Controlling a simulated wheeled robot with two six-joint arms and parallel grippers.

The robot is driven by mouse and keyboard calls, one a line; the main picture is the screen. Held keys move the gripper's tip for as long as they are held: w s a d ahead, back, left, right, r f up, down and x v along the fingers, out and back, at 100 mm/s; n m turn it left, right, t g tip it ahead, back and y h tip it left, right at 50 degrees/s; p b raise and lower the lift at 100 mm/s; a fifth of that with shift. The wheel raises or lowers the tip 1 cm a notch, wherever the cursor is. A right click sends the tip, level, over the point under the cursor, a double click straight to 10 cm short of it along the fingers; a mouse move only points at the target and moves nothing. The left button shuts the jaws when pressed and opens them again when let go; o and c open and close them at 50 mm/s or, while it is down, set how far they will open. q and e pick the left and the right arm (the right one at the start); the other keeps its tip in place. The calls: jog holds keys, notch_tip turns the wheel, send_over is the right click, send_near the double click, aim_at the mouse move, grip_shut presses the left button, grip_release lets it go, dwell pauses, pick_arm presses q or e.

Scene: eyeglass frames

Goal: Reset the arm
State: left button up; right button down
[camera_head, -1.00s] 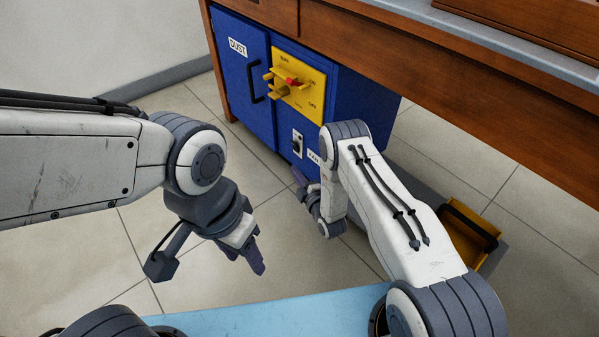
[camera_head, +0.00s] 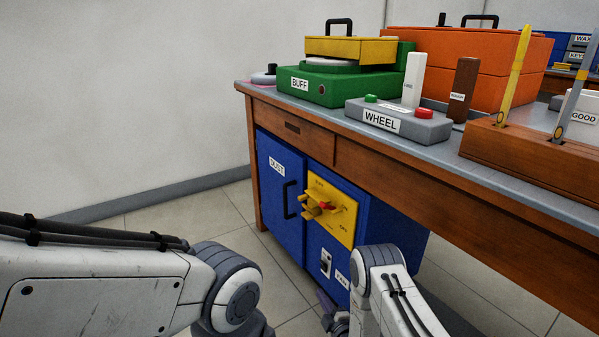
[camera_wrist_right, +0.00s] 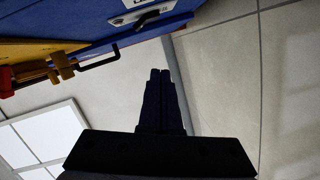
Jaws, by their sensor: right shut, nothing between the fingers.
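My right arm comes in at the bottom of the head view. Its gripper (camera_head: 323,298) is mostly hidden behind the arm and shows as dark finger tips beside the blue cabinet (camera_head: 276,197). In the right wrist view the two dark fingers of this gripper (camera_wrist_right: 159,73) are together with nothing between them, apart from the cabinet's blue face. My left arm fills the lower left of the head view. Its gripper is below the picture edge.
The cabinet has a yellow panel (camera_head: 330,207) with a red-tipped lever and a switch plate (camera_head: 325,263) below it. The wooden bench (camera_head: 420,185) overhangs them. On it stand a green BUFF box (camera_head: 330,86), a WHEEL control box (camera_head: 398,121) and an orange case (camera_head: 470,70).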

jog(key=w+a+r+m+g+p, duration=0.1)
jog(key=a+r+g+p, duration=0.1)
jog(key=a+r, duration=0.35)
jog(key=w+a+r+m+g+p, duration=0.1)
jog(key=a+r+m+g+p, duration=0.1)
jog(key=r, duration=0.7)
jog(key=s+a+r+m+g+h+p, duration=0.2)
jog(key=s+a+r+g, duration=0.15)
jog(key=s+r, duration=0.55)
jog(key=s+d+r+m+g+h+p, duration=0.1)
jog(key=s+d+r+m+g+p, duration=0.15)
jog(key=s+r, duration=0.55)
jog(key=s+d+r+m+g+h+p, duration=0.1)
jog(key=s+d+r+g+p, duration=0.3)
jog(key=s, duration=0.9)
jog(key=s+d+r+m+g, duration=0.1)
jog(key=s+r+m+g, duration=0.1)
jog(key=s+r, duration=0.65)
notch_tip(320, 180, up, 36)
jog(key=s+p, duration=0.1)
jog(key=p, duration=3.6)
jog(key=shift+s+a+f, duration=0.15)
jog(key=c, duration=1.5)
grip_release()
jog(key=shift+c, duration=0.2)
